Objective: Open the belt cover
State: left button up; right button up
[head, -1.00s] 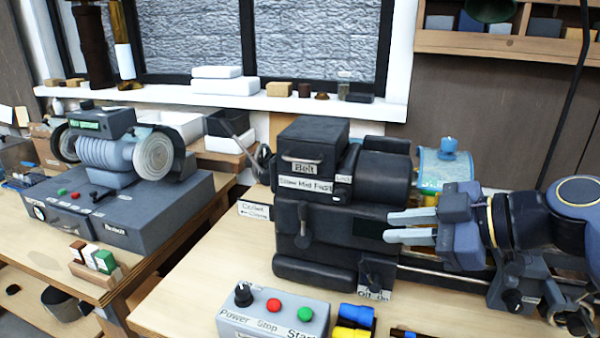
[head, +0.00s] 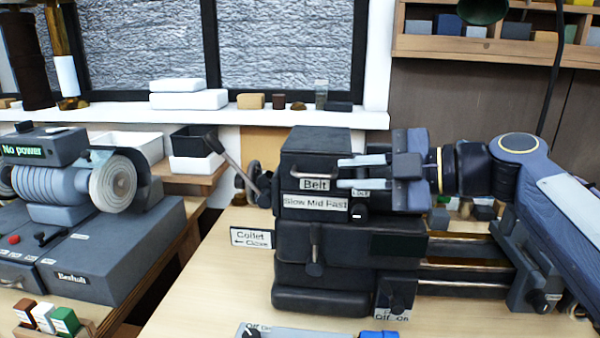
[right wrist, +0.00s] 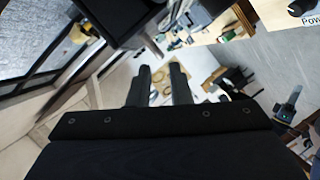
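The belt cover (head: 312,143) is a black box with a dark top on the upper left of the black lathe (head: 330,250). It looks shut. A "Belt" label and a thin bar handle (head: 312,172) are on its front. A "Lock" knob (head: 358,210) sits just below right of it. My right gripper (head: 341,172) comes in from the right, its pale fingers apart, one above the other, with tips just right of the handle. I cannot tell whether they touch the cover. In the right wrist view its fingers (right wrist: 160,75) are apart and nothing shows between them. My left gripper is not in view.
A "Slow Mid Fast" label (head: 314,203) is under the cover. A lever (head: 315,262) hangs on the lathe's front. A "Collet" sign (head: 251,238) stands left. A grey buffing machine (head: 100,240) is on the left bench. The bench between is clear.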

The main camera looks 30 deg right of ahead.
aim_at(324, 175)
jog(key=p+x, duration=0.1)
jog(key=x, duration=0.5)
jog(key=shift+w+a+f, duration=0.15)
jog(key=shift+w+a, duration=0.05)
grip_shut()
